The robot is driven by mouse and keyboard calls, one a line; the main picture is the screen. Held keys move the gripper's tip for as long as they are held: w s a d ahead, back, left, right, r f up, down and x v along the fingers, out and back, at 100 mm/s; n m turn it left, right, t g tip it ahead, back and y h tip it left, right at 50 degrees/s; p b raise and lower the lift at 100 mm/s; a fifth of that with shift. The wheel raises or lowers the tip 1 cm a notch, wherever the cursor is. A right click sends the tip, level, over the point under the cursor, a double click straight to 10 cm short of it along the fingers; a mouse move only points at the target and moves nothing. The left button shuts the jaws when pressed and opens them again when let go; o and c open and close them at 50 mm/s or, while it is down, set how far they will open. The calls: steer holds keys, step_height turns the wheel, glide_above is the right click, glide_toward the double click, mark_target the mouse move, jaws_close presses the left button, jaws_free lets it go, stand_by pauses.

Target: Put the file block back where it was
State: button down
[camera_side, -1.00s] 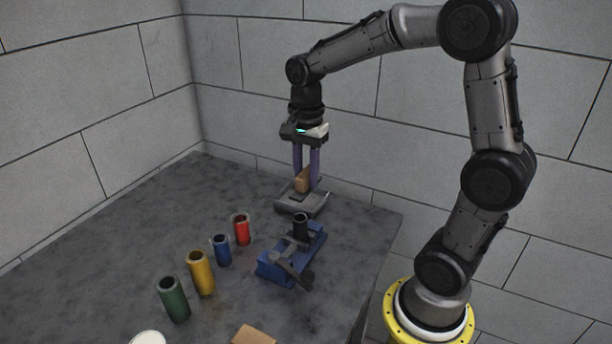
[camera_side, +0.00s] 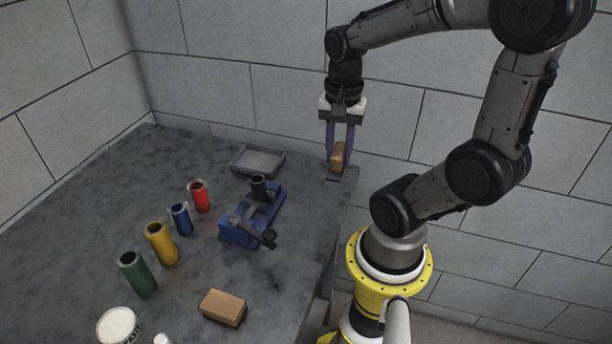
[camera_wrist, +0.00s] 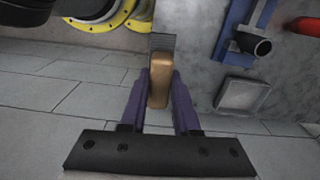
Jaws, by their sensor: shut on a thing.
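My gripper (camera_side: 339,152) is shut on the file block (camera_side: 338,156), a tan block with a flat grey piece at its lower end. My gripper is at the back right corner of the table, away from the grey tray. In the wrist view the block (camera_wrist: 160,85) sits between the two purple fingers (camera_wrist: 159,95), its grey end pointing away from the palm. I cannot tell whether the grey end touches the table.
The shallow grey tray (camera_side: 257,160) looks empty. A blue vise (camera_side: 252,217) holds a dark pipe (camera_side: 259,188). Red (camera_side: 199,197), blue (camera_side: 181,219), yellow (camera_side: 161,243) and green (camera_side: 137,274) tubes stand left. A brown block (camera_side: 223,307) and white tin (camera_side: 118,327) are in front.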

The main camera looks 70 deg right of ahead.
steer(key=shift+s+d+r, duration=0.15)
steer(key=shift+s+d, duration=0.05)
steer(key=shift+s, duration=0.1)
steer(key=shift+d+m, duration=0.2)
steer(key=shift+m, duration=0.1)
steer(key=w+d+f, duration=0.4)
steer(key=w+d, duration=0.1)
steer(key=w, duration=0.2)
glide_above(306, 176)
steer(key=f, duration=0.4)
steer(key=shift+s+a+f, duration=0.25)
steer(key=shift+s+f, duration=0.1)
steer(key=shift+f, duration=0.05)
steer(key=shift+w+d+f, duration=0.15)
steer(key=shift+f, duration=0.1)
steer(key=shift+w+d+f, duration=0.1)
steer(key=shift+f, duration=0.8)
steer(key=shift+w+d+f, duration=0.1)
steer(key=shift+f, duration=0.75)
steer(key=shift+f, duration=0.1)
steer(key=c, duration=0.6)
jaws_free()
steer(key=shift+a+f, duration=0.1)
steer(key=shift+c, duration=0.2)
